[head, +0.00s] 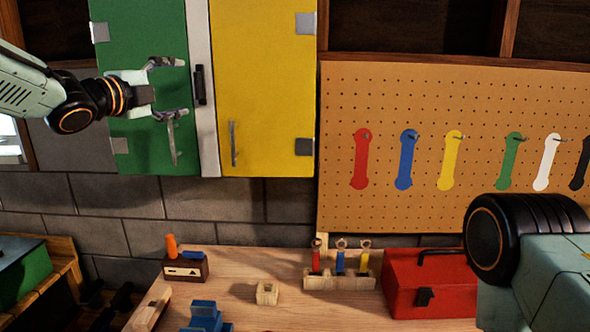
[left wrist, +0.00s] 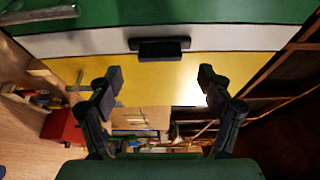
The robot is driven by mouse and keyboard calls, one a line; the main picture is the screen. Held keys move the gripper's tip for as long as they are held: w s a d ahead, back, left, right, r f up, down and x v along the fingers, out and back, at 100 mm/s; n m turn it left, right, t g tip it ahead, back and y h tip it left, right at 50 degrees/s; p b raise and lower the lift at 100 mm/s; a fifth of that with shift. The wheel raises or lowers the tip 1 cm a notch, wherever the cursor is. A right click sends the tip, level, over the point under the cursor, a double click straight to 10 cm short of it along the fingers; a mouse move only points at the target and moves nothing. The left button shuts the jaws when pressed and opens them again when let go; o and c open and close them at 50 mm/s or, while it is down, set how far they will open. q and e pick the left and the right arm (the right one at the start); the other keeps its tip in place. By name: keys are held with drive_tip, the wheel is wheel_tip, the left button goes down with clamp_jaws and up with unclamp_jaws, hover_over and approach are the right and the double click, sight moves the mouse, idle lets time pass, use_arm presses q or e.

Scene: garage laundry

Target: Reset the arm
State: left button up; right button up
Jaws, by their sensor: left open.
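My left gripper (head: 169,88) is open and empty in the head view, in front of the green cabinet door (head: 145,38). Its fingers point right, towards the black latch (head: 200,85) on the pale strip between the green door and the yellow door (head: 262,80). In the left wrist view both fingers (left wrist: 160,85) are spread, with the black latch (left wrist: 160,49) beyond them and a gap between. Whether the fingers touch the door cannot be told. My right arm shows at the lower right of the head view; its gripper is out of the picture.
A workbench (head: 235,285) below holds a red toolbox (head: 430,285), a wooden rack with screwdrivers (head: 340,280) and a blue vise (head: 205,318). A pegboard (head: 450,100) with coloured wrench shapes hangs at right. The yellow door's handle (head: 233,145) sticks out.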

sight(195, 86)
use_arm(q)
drive_tip(key=x, duration=0.4)
drive_tip(key=shift+w, duration=0.1)
drive_tip(key=shift+w+d, duration=0.3)
drive_tip(key=shift+w, duration=0.2)
drive_tip(key=shift+a, duration=0.1)
